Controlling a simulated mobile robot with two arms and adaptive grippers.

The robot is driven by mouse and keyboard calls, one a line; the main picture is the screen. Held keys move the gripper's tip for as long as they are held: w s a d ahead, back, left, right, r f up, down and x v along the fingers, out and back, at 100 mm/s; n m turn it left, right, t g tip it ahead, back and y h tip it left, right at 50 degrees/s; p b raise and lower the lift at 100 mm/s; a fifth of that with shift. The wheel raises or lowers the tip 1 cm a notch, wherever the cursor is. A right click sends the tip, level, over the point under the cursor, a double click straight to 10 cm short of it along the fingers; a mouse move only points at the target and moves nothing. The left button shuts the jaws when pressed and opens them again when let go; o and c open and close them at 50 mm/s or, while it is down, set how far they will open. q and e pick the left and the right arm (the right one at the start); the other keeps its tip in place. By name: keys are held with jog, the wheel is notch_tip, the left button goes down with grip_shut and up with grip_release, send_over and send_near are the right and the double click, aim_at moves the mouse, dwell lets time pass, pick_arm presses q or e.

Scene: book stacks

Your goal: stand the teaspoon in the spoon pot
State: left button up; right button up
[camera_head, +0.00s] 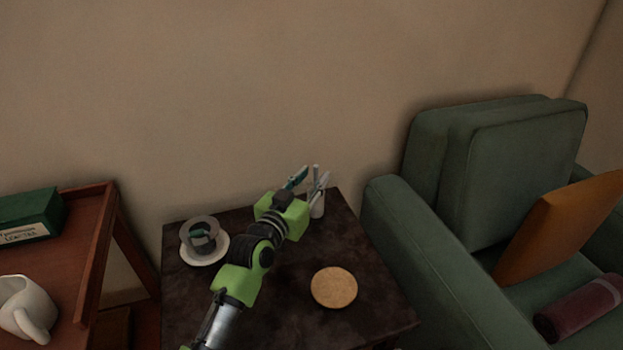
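My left gripper (308,182) reaches over the back of the dark side table (300,325). Its fingers look spread apart, one teal-faced finger on the left and a grey one on the right. A pale, narrow pot (318,207), apparently the spoon pot, stands just beyond the gripper's right side and is partly hidden by it. A thin light upright piece (316,173), possibly the teaspoon's handle, shows above the pot near the fingers. It seems untouched, but the overlap makes this hard to tell. My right gripper is out of view.
A grey cup (199,229) on a white saucer (206,259) stands left of my arm. A round cork mat (334,287) lies on the right. A green armchair (420,240) borders the table.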

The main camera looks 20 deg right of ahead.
pick_arm(q)
jog(key=shift+s+a, duration=0.1)
jog(key=shift+s, duration=0.05)
jog(key=v, duration=1.1)
jog(key=shift+s+a, duration=0.25)
dwell(0.5)
